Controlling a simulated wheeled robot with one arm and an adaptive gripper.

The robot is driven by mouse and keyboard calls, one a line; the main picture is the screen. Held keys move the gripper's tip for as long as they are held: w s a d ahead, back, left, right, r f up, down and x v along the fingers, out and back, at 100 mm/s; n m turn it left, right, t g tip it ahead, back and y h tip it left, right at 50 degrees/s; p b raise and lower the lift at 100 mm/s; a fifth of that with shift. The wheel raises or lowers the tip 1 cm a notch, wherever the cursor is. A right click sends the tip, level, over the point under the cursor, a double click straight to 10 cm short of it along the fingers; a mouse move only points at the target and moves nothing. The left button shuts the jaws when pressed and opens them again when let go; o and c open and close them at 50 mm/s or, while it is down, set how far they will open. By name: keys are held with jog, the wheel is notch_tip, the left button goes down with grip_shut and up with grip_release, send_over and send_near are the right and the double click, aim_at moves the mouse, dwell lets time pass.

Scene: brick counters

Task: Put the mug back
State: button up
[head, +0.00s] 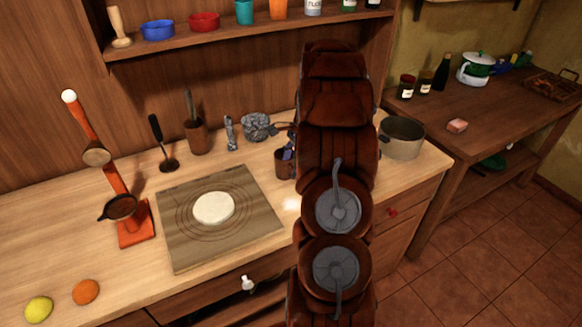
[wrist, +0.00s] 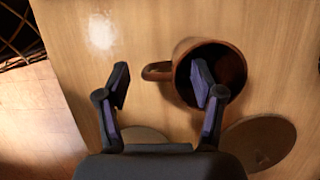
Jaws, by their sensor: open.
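A brown mug (head: 283,165) stands upright on the wooden counter, just left of my arm and partly hidden by it. In the wrist view the mug (wrist: 234,62) shows its open, dark mouth, and its handle points left. My gripper (wrist: 161,70) is open above the mug, with its two fingers apart. The handle lies between the fingers in that view. The right finger overlaps the mug's mouth; I cannot tell whether it reaches inside. In the head view only a purple bit of my gripper (head: 289,150) shows at the mug.
A grey pot (head: 401,139) stands right of my arm. A board (head: 184,250) with dough (head: 213,207) lies to the left, with a utensil holder (head: 196,137) behind. An orange stand (head: 134,222) is farther left. A shelf (head: 250,36) with bowls and cups runs above.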

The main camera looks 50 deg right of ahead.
jog(key=w+b+v, duration=0.1)
jog(key=b+v, duration=0.1)
jog(key=v, duration=0.8)
jog(key=shift+s+r+b, duration=0.3)
jog(key=shift+s+r, duration=0.15)
jog(key=shift+s, duration=0.05)
jog(key=s+a+r+n+g+h, duration=0.15)
jog(key=a+n, duration=0.35)
jog(key=a, duration=0.8)
jog(key=s+a+r+n+g+y, duration=0.1)
jog(key=s+a+r+n, duration=0.3)
jog(key=a, duration=0.8)
jog(key=s+a+f+n+h, duration=0.1)
jog(key=s+a+f+n, duration=0.3)
jog(key=s, duration=0.5)
jog(key=s+a+f+n+h, duration=0.2)
jog(key=s+a+f+n, duration=0.2)
jog(key=s+a+n, duration=0.5)
jog(key=shift+s+a+f, duration=0.2)
jog(key=shift+s+a, duration=0.3)
jog(key=shift+s, duration=0.3)
